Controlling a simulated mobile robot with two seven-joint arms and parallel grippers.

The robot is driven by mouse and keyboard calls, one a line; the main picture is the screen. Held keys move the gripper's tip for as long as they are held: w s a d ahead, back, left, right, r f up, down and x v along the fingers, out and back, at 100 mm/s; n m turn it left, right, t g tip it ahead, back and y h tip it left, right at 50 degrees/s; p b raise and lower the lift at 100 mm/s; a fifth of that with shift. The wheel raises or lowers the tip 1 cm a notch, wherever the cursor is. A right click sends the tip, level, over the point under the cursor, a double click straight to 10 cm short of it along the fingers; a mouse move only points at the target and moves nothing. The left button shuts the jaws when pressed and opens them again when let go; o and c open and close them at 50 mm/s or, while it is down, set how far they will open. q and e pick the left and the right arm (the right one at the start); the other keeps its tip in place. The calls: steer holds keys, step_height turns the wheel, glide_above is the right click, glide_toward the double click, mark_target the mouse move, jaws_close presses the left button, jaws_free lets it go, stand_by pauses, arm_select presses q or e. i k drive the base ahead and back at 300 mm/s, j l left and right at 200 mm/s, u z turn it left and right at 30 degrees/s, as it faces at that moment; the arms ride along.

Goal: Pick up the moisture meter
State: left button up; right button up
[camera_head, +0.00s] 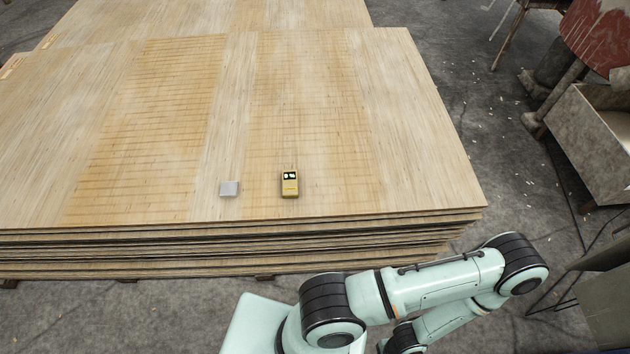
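A small yellow handheld device with a dark display, which looks like the moisture meter (289,188), lies on top of the veneer stack (330,120) near its front edge. My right arm is folded below the stack's front edge at the lower right, well apart from the meter. Its gripper does not show. My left arm and gripper are not in view.
A small light grey block (229,188) lies on the stack just left of the meter. Another veneer stack (210,14) is behind. Metal machinery (590,140) stands at the right. The concrete floor (500,130) beside the stack is mostly clear.

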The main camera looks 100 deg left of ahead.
mark_target(289, 177)
steer(key=u, duration=3.85)
steer(key=i+j+u, duration=0.1)
steer(key=j, duration=0.25)
